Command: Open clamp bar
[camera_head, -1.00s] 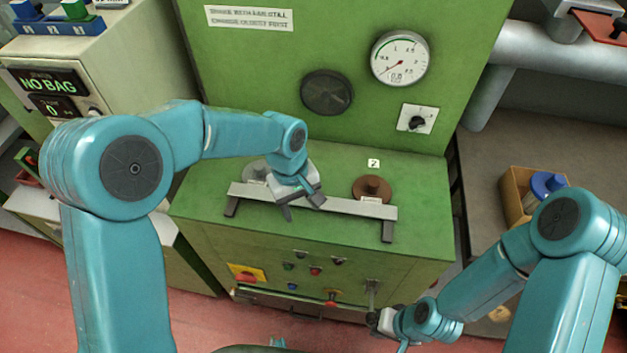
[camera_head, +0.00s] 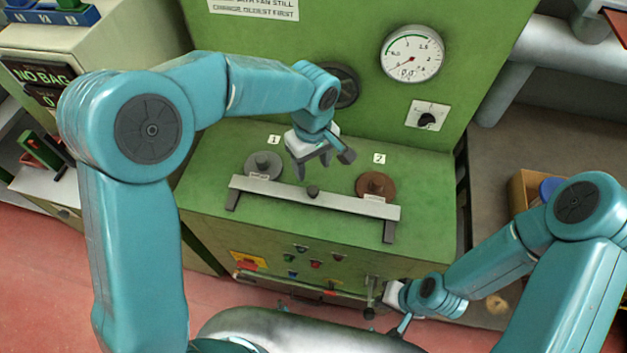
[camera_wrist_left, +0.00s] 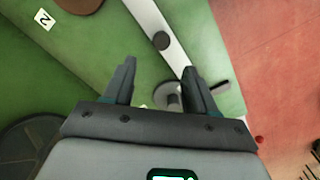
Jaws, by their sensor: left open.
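The clamp bar (camera_head: 345,202) is a pale metal strip on two dark feet, lying across the green cabinet top. A dark knob (camera_head: 313,191) stands on its middle. Behind the bar sit a grey disc (camera_head: 264,163) by label 1 and a brown disc (camera_head: 376,185) by label 2. My left gripper (camera_head: 324,168) is open and empty above the cabinet top, between the discs and apart from the knob. In the left wrist view the bar (camera_wrist_left: 178,57) and knob (camera_wrist_left: 161,40) lie ahead of the open fingers (camera_wrist_left: 158,78). My right gripper (camera_head: 385,298) is low at the cabinet front; its jaws are unclear.
A gauge (camera_head: 412,53) and a rotary switch (camera_head: 426,115) are on the green upright panel behind. Buttons and a lever (camera_head: 371,290) are on the cabinet's front. Grey pipes (camera_head: 505,75) run at right.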

